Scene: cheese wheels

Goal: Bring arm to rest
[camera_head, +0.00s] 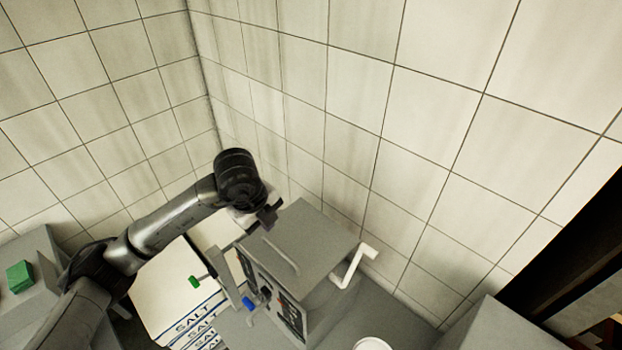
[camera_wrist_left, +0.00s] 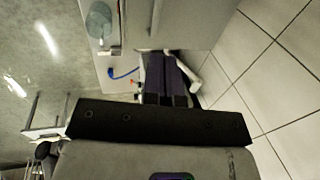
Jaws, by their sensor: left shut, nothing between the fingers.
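My left arm (camera_head: 170,225) comes in from the lower left in the head view and reaches over the stacked salt bags. My left gripper (camera_head: 270,212) is at its end, shut and empty, close to the back left top edge of a grey box-shaped machine (camera_head: 310,238). Whether it touches the machine cannot be told. In the left wrist view the shut fingers (camera_wrist_left: 165,78) show as dark shapes beyond the black gripper body. My right gripper is in neither view.
A white bent pipe (camera_head: 352,265) sticks out at the machine's right. Salt bags (camera_head: 165,290) are stacked at its left. A green block (camera_head: 19,276) lies on a grey surface at far left. Tiled walls (camera_head: 440,110) close off the back. A round white thing (camera_head: 371,343) stands at the bottom edge.

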